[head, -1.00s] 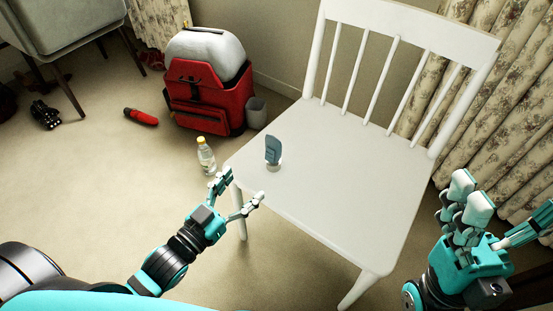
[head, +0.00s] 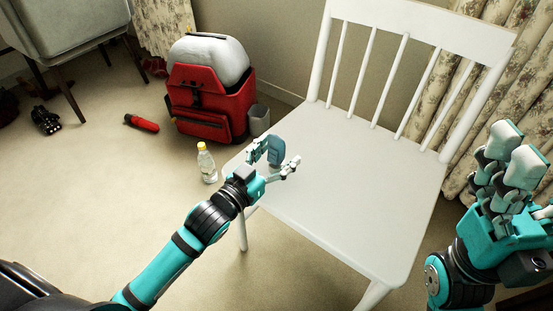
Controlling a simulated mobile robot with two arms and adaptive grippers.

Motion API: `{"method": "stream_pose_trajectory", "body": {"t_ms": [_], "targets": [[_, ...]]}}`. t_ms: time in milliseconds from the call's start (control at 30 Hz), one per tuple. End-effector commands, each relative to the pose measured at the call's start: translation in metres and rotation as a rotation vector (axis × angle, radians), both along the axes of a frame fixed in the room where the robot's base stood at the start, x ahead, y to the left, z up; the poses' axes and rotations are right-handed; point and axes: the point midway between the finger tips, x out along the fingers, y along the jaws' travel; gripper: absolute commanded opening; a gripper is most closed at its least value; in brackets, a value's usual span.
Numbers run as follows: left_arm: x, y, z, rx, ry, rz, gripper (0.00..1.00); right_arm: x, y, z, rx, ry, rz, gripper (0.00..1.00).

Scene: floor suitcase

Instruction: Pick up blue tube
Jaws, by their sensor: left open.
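The blue tube (head: 276,151) stands upright on the white chair seat (head: 345,205), near its left edge. My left gripper (head: 272,159) is open at the tube, with one finger to its left and the other to its lower right. The fingers hide the tube's lower end, and I cannot tell whether they touch it. My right gripper (head: 505,175) is raised at the right edge of the head view, away from the tube; I cannot tell whether it is open or shut.
A clear bottle with a yellow cap (head: 206,163) stands on the floor left of the chair. A red backpack (head: 210,105) and a grey cup (head: 258,119) are behind it. A red cylinder (head: 142,123) lies on the carpet. The rest of the seat is clear.

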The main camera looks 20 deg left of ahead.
Motion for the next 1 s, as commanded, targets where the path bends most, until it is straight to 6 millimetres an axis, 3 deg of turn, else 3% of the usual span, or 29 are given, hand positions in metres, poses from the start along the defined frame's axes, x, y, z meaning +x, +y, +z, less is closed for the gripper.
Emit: {"method": "stream_pose_trajectory", "body": {"t_ms": [233, 700, 1000], "targets": [[0.0009, -0.0003, 0.0004, 0.0, 0.0, 0.0, 0.7, -0.0001, 0.0001, 0.0009, -0.001, -0.001, 0.0, 0.91], [0.0007, -0.0001, 0.0003, 0.0, 0.0, 0.0, 0.09, -0.0001, 0.0002, 0.0008, 0.0, -0.002, 0.0, 0.91], [0.0007, -0.0001, 0.0008, 0.0, 0.0, 0.0, 0.07, 0.0, 0.0003, 0.001, 0.0, -0.002, 0.0, 0.91]]}}
